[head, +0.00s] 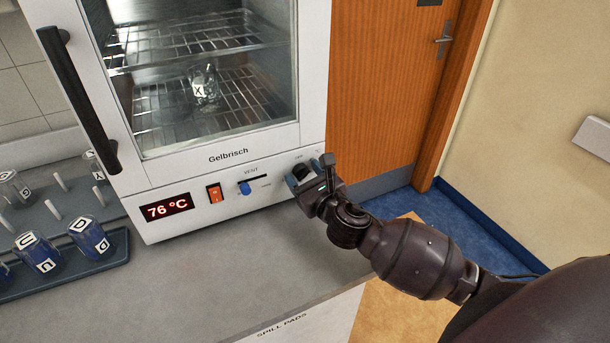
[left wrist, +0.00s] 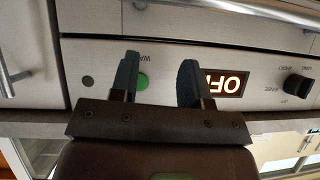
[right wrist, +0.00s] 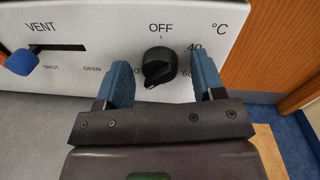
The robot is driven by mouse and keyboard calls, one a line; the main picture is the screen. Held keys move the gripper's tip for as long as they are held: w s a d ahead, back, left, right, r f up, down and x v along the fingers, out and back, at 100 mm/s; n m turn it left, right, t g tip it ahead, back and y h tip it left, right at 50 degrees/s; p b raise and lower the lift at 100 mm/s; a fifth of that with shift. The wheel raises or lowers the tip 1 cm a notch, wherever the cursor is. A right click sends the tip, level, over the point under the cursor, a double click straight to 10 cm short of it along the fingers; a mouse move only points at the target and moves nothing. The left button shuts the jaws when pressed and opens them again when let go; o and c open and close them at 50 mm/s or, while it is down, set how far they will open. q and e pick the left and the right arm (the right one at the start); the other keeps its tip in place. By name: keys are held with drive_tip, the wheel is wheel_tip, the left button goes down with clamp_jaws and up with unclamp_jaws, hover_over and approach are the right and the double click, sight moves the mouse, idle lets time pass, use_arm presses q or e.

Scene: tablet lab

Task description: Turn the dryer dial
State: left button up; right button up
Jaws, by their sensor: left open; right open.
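The dryer (head: 225,180) is a white cabinet with a glass door, and its display (head: 167,206) reads 76 °C. Its black dial (right wrist: 159,67) sits at the right end of the front panel, under the word OFF, with 40 and 60 to its right. In the head view the dial (head: 301,171) is partly covered by my right gripper (head: 308,180). My right gripper (right wrist: 162,85) is open, with one blue finger on each side of the dial; I cannot tell whether they touch it. My left gripper (left wrist: 160,82) is open and empty in front of another machine's panel.
A blue vent slider (head: 245,188) and an orange switch (head: 214,193) are left of the dial. Labelled beakers (head: 90,236) stand in a rack at left. A beaker (head: 204,86) is inside the dryer. The left wrist view shows a green button (left wrist: 142,82) and a knob (left wrist: 297,85).

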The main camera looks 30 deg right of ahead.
drive_tip(key=c, duration=0.9)
drive_tip(key=shift+m+p, duration=0.3)
drive_tip(key=shift+m, duration=1.1)
drive_tip(key=o, duration=0.9)
drive_tip(key=shift+s, duration=0.15)
